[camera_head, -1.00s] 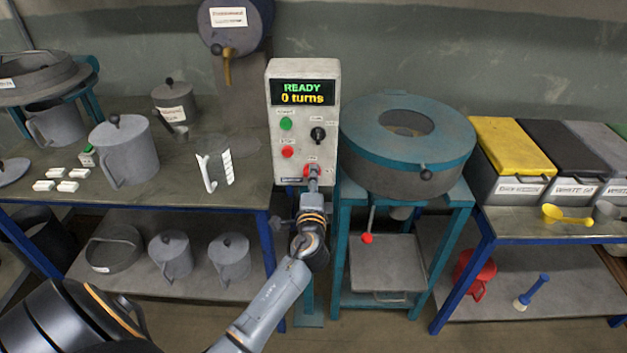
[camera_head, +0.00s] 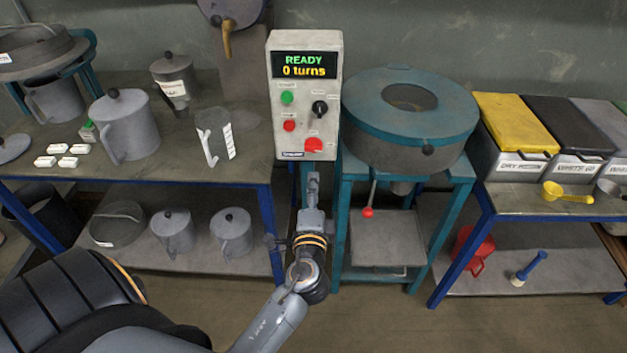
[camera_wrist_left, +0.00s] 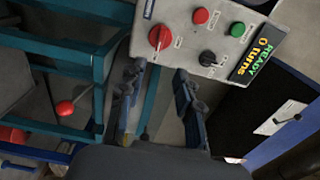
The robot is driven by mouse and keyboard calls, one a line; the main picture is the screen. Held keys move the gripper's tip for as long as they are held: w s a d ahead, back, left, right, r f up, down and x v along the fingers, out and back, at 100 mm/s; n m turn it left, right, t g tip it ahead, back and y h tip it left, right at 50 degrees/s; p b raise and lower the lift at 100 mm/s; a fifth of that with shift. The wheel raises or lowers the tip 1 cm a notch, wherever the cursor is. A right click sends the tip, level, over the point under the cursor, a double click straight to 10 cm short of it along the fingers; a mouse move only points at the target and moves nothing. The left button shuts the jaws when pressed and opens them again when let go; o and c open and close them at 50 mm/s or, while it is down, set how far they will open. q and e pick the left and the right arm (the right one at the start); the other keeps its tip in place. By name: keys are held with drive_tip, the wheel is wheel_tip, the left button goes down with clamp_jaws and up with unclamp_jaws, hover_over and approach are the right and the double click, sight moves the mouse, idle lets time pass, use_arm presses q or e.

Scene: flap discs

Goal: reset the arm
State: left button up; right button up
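My left arm reaches in from the bottom of the head view. My left gripper (camera_head: 313,182) hangs just below the control box (camera_head: 283,106), apart from it. In the left wrist view the two fingers of the left gripper (camera_wrist_left: 159,90) stand apart with nothing between them. The box display (camera_head: 304,65) reads "READY 0 turns". My right gripper is not in view.
A round teal-topped machine (camera_head: 410,115) with a red-ended lever (camera_head: 367,212) stands right of the box. A left table (camera_head: 185,150) carries lidded grey pots. Bins (camera_head: 515,125) and a yellow scoop (camera_head: 567,193) are at the right. Open floor lies in front.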

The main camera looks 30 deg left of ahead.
use_arm(q)
drive_tip(key=shift+f, duration=0.1)
idle(0.4)
drive_tip(key=s+d+f+g+h, duration=0.2)
drive_tip(key=s+f, duration=0.1)
drive_tip(key=f, duration=0.8)
drive_tip(key=s+d+f+n+g+h, duration=0.1)
drive_tip(key=s+d+f+g+h, duration=0.15)
drive_tip(key=f, duration=0.85)
drive_tip(key=s+d+f+g+h, duration=0.2)
drive_tip(key=s+f, duration=0.1)
drive_tip(key=f, duration=0.8)
drive_tip(key=s+d+f+n+g+h, duration=0.2)
drive_tip(key=s+f+n+g, duration=0.15)
drive_tip(key=s+f, duration=1)
drive_tip(key=s+f+n+g, duration=0.2)
drive_tip(key=s+f, duration=0.2)
drive_tip(key=s, duration=0.6)
drive_tip(key=s+a+f+n+g+h, duration=0.1)
drive_tip(key=s+f+n+g, duration=0.1)
drive_tip(key=s, duration=0.8)
wheel_tip(320, 180, down, 2)
drive_tip(key=shift+a+f+n, duration=0.15)
drive_tip(key=shift+n, duration=0.3)
